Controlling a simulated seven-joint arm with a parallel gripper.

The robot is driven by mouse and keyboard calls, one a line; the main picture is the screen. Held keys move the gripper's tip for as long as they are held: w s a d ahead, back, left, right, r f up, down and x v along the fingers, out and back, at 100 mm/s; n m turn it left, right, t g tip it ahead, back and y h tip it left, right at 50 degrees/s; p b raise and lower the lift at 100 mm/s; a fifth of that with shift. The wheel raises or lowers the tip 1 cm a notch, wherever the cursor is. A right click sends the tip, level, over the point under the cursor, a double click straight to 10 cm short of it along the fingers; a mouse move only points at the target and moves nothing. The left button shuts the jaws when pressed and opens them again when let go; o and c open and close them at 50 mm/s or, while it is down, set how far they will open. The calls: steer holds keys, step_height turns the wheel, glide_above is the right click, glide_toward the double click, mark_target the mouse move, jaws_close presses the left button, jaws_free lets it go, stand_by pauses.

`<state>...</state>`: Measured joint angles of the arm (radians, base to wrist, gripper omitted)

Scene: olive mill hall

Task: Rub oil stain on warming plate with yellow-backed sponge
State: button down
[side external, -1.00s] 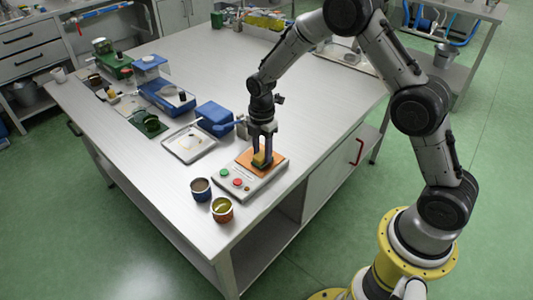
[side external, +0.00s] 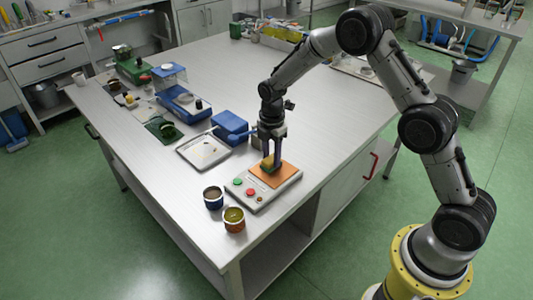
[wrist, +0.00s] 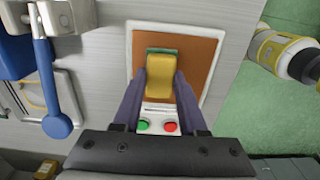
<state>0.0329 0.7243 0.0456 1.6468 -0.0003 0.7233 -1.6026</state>
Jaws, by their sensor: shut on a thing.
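The warming plate has an orange-brown top (side external: 286,175) set in a pale grey housing (side external: 262,191) with green and red buttons. It lies near the table's front edge, and its top also shows in the wrist view (wrist: 200,62). My gripper (side external: 269,163) points down over the plate and is shut on the yellow-backed sponge (wrist: 161,76). The sponge has a green layer beneath and appears to be down on the top, left of its middle in the wrist view. I see no oil stain on the bare part; the sponge and fingers hide some of it.
Two small cups (side external: 213,197), (side external: 234,219) stand left of the plate. A metal tray (side external: 203,150) and a blue box (side external: 229,125) with a blue handle lie behind it. Scales and small items line the table's left side. The table's middle is clear.

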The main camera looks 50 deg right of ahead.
steer(key=shift+s, duration=2.8)
steer(key=shift+w, duration=4.1)
step_height(320, 180, up, 8)
steer(key=shift+s, duration=0.1)
